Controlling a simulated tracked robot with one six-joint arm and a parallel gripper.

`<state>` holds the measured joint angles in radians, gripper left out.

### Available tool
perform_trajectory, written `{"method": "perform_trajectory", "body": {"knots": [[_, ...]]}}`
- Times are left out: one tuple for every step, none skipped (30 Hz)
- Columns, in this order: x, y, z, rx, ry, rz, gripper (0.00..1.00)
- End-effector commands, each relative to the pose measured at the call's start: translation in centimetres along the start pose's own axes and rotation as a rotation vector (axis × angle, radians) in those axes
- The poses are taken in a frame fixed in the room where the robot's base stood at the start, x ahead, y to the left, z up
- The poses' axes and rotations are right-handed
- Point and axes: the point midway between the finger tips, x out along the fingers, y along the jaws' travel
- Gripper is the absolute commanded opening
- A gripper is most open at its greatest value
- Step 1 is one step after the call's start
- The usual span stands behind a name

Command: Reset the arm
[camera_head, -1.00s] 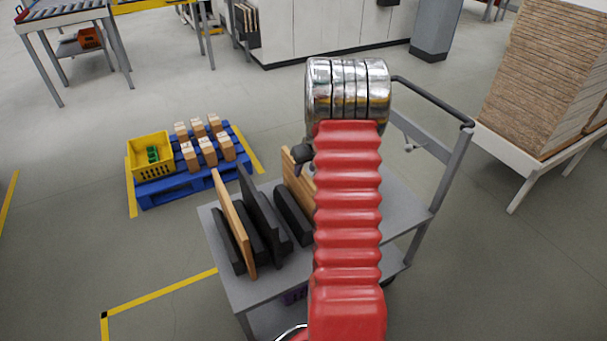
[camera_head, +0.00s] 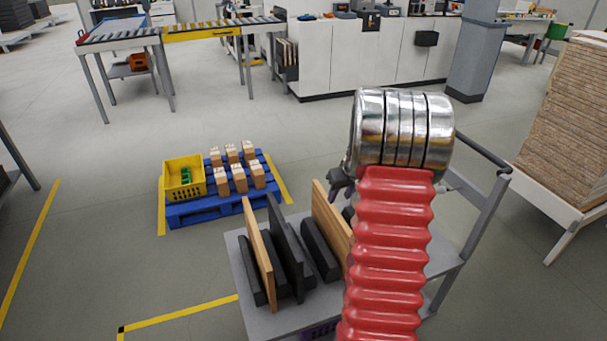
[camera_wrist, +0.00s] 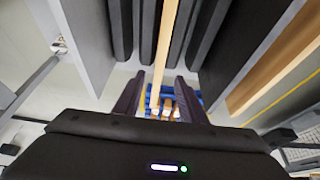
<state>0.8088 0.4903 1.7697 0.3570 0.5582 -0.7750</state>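My arm, a red ribbed sleeve with a shiny metal end, stands over the grey cart in the head view. My gripper shows there only as a small dark part (camera_head: 341,183) left of the metal end; the rest is hidden. In the wrist view my gripper (camera_wrist: 161,88) has its two dark fingers apart. A light wooden board (camera_wrist: 168,40) runs through the gap in the picture, beyond the fingers, with space on both sides. I see nothing held.
The cart (camera_head: 243,283) carries upright wooden boards (camera_head: 258,250) and dark foam-like strips (camera_head: 320,250), close under my arm. A blue pallet (camera_head: 205,208) with a yellow crate (camera_head: 184,178) and small wooden blocks stands behind left. A stack of boards (camera_head: 565,135) is at right. Left floor is open.

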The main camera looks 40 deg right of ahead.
Motion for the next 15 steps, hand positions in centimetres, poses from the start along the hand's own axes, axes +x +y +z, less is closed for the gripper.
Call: {"method": "perform_trajectory", "body": {"knots": [[0.0, 0.0, 0.0, 0.0, 0.0, 0.0, 0.37], [0.0, 0.0, 0.0, 0.0, 0.0, 0.0, 0.37], [0.0, 0.0, 0.0, 0.0, 0.0, 0.0, 0.37], [0.0, 0.0, 0.0, 0.0, 0.0, 0.0, 0.37], [0.0, 0.0, 0.0, 0.0, 0.0, 0.0, 0.37], [0.0, 0.0, 0.0, 0.001, 0.0, 0.0, 0.37], [0.0, 0.0, 0.0, 0.002, 0.0, 0.0, 0.37], [0.0, 0.0, 0.0, 0.006, 0.0, 0.0, 0.37], [0.0, 0.0, 0.0, 0.014, 0.0, 0.0, 0.37], [0.0, 0.0, 0.0, 0.023, -0.001, -0.001, 0.37], [0.0, -0.1, 0.1, 0.034, -0.003, -0.003, 0.37], [0.0, -0.2, 0.2, 0.05, -0.008, -0.006, 0.37], [0.0, -0.2, 0.3, 0.064, -0.013, -0.009, 0.37], [0.1, -0.3, 0.6, 0.077, -0.02, -0.012, 0.37], [0.2, -0.6, 1.1, 0.099, -0.036, -0.017, 0.37]]}}
